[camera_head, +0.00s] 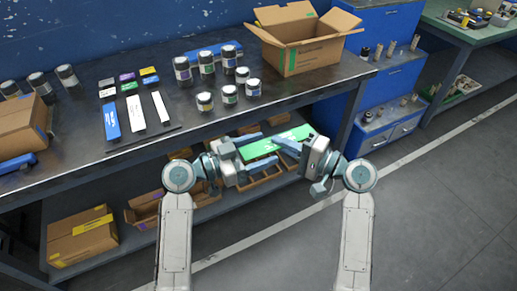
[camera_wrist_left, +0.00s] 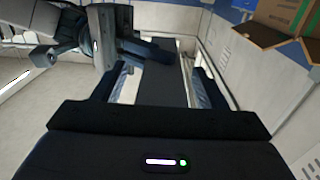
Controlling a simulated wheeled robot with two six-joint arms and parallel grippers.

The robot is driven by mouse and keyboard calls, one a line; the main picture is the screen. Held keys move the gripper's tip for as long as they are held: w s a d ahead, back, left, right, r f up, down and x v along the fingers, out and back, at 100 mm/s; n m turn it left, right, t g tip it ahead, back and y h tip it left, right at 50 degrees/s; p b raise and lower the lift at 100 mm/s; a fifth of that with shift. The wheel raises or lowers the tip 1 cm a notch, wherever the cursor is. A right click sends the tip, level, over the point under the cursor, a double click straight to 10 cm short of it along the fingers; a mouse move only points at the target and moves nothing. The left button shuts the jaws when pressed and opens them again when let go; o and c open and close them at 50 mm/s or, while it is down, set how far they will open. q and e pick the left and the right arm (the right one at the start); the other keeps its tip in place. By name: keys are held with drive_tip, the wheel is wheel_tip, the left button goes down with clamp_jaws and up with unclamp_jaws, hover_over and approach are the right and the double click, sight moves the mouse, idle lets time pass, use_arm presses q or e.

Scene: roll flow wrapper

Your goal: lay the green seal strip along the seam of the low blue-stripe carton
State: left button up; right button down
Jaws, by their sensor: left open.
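The green seal strip (camera_head: 272,144) shows in the head view between my two grippers, in front of the bench edge. My left gripper (camera_head: 254,150) is open at the strip's left end, its fingers apart. In the left wrist view a dark flat band (camera_wrist_left: 162,85) runs between the left fingers; I cannot tell whether it is the strip's shaded underside. My right gripper (camera_head: 286,138) faces the left one at the strip's other end; its grip is unclear. A brown carton with a small blue mark (camera_head: 20,124) stands at the bench's left; its seam is not clear.
Blue and white strips (camera_head: 136,114) lie on the bench (camera_head: 190,112) beside several jars (camera_head: 230,95). An open carton (camera_head: 301,55) stands at the back right. Cardboard trays (camera_head: 262,186) and a yellow-labelled carton (camera_head: 84,238) are on the shelf below. Blue drawers (camera_head: 390,80) stand right.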

use_arm(q)
drive_tip(key=c, duration=1)
drive_tip(key=shift+c, duration=0.6)
use_arm(e)
drive_tip(key=c, duration=1.6)
unclamp_jaws()
drive_tip(key=shift+o, duration=0.2)
drive_tip(key=shift+d, duration=0.1)
